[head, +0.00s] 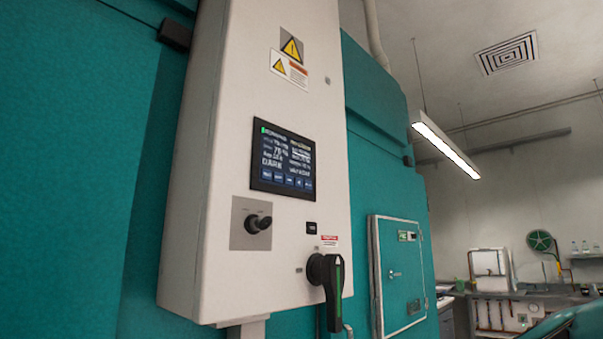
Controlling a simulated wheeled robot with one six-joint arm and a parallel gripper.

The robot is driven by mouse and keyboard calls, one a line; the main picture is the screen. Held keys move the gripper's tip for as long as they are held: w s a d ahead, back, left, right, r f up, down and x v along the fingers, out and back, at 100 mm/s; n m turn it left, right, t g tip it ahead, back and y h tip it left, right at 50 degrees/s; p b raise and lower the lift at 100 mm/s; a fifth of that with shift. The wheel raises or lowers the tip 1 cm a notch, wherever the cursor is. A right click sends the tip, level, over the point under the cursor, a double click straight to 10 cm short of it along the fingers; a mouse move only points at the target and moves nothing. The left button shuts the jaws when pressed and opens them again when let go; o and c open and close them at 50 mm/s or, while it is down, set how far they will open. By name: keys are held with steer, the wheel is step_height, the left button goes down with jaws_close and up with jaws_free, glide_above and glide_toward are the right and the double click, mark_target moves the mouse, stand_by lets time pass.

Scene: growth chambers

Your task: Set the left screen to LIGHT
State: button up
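One dark touch screen (283,158) is in the head view, set in the front of a tall white control cabinet (270,90). It is lit, with small white text in two columns and a row of blue buttons along its bottom edge. Large text at its lower left seems to read DARK; the other text is too small to read surely. No second screen shows, so I cannot tell from this view alone whether this is the left one. My gripper is not in view.
Below the screen are a black knob on a metal plate (240,235) and a black rotary handle (331,284) that sticks out. Teal chamber walls (75,170) flank the cabinet. A small teal door (403,280) is at right. A cluttered bench stands at the far right.

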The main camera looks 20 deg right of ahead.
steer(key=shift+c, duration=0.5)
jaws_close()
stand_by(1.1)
